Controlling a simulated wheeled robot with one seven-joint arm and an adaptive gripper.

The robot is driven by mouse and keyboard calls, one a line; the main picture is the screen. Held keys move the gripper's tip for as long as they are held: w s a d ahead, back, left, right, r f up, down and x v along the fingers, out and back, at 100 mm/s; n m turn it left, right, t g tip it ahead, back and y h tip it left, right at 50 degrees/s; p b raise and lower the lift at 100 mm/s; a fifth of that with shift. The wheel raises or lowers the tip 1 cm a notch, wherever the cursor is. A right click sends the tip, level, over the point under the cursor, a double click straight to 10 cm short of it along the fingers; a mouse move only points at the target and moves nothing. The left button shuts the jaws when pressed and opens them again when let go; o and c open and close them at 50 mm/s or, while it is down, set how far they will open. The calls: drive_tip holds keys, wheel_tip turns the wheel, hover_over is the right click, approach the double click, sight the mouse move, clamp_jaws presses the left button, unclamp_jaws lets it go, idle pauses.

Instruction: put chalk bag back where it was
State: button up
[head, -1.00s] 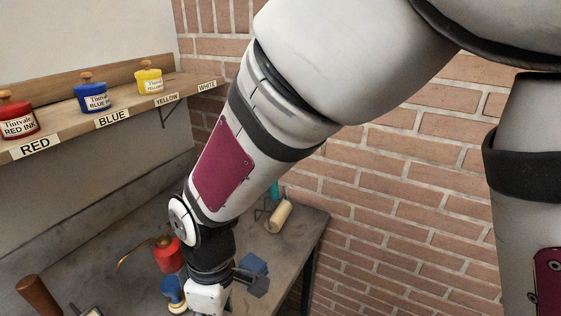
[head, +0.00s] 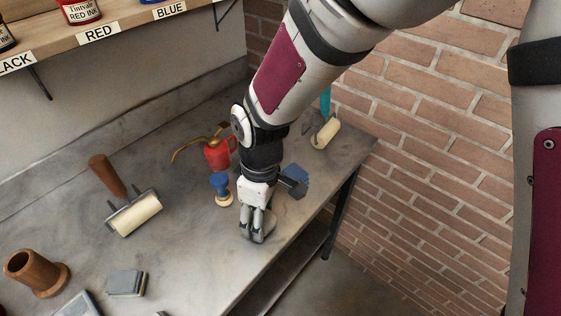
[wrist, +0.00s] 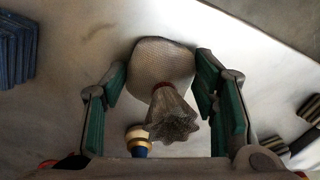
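The chalk bag (wrist: 163,65) is a grey woven pouch with a red tie around its neck and a gathered, flared top. In the wrist view it sits between the green finger pads of my gripper (wrist: 161,72). The pads meet its sides left and right, so my gripper looks shut on it. In the head view my gripper (head: 258,232) points down low over the grey workbench (head: 190,235), near its front edge. There the bag shows only as a grey shape at the fingertips. I cannot tell whether it touches the bench.
A blue-handled stamp (head: 221,187) stands close left of my gripper, with a red oil can (head: 219,153) behind. Dark blue pads (head: 296,177) lie to the right. A roller (head: 135,214), wooden cup (head: 37,270) and grey block (head: 127,283) are left. The ink shelf (head: 130,28) is above.

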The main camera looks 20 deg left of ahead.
drive_tip(key=shift+o, duration=1.3)
drive_tip(key=shift+r, duration=0.1)
